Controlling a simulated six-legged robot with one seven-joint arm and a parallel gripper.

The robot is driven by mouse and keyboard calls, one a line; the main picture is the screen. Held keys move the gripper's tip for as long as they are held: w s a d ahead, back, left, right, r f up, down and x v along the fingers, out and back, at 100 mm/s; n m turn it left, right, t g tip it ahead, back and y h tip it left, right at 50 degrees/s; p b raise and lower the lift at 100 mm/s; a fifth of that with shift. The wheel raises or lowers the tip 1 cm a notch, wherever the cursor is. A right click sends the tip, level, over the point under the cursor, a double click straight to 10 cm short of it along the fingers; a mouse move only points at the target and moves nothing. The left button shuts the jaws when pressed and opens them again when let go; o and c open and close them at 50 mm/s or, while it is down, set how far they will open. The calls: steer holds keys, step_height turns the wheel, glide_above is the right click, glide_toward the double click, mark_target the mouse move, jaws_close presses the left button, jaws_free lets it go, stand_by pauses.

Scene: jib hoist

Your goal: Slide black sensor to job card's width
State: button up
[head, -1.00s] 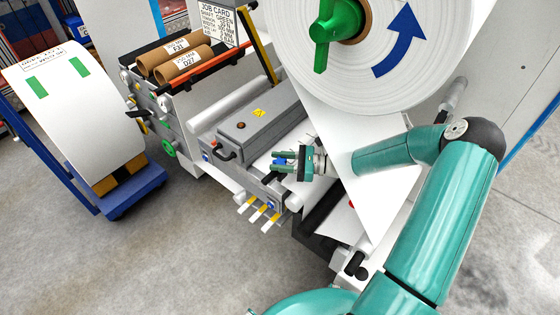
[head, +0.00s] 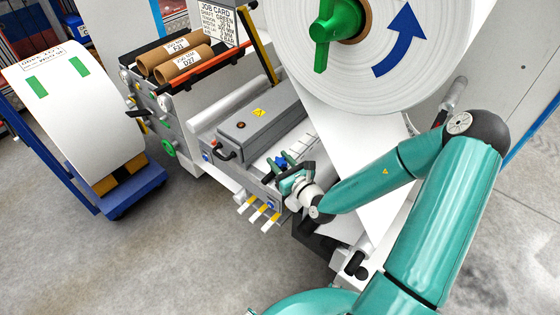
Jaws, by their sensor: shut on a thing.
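My gripper (head: 281,167) is low over the machine's web bed, its green fingers pointing up and left. It is shut on a small dark piece at the bed's near edge, which I take for the black sensor; the fingers cover most of it. A ruled scale of dark tick marks (head: 304,146) lies on the white web just right of the fingers. The job card (head: 219,22) stands upright at the top, cut off by the frame edge.
A grey box with a yellow warning label (head: 259,112) lies behind my gripper. White-and-yellow tabs (head: 256,213) stick out at the front. The big white roll (head: 400,85) with a green handle (head: 323,32) hangs above my arm. A blue cart (head: 132,192) carries another roll at left.

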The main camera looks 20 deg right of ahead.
steer(key=shift+m+t+h, duration=0.3)
steer(key=shift+m+h, duration=0.5)
steer(key=shift+h, duration=0.4)
steer(key=shift+r, duration=0.1)
steer(key=o, duration=1)
steer(key=shift+s, duration=0.1)
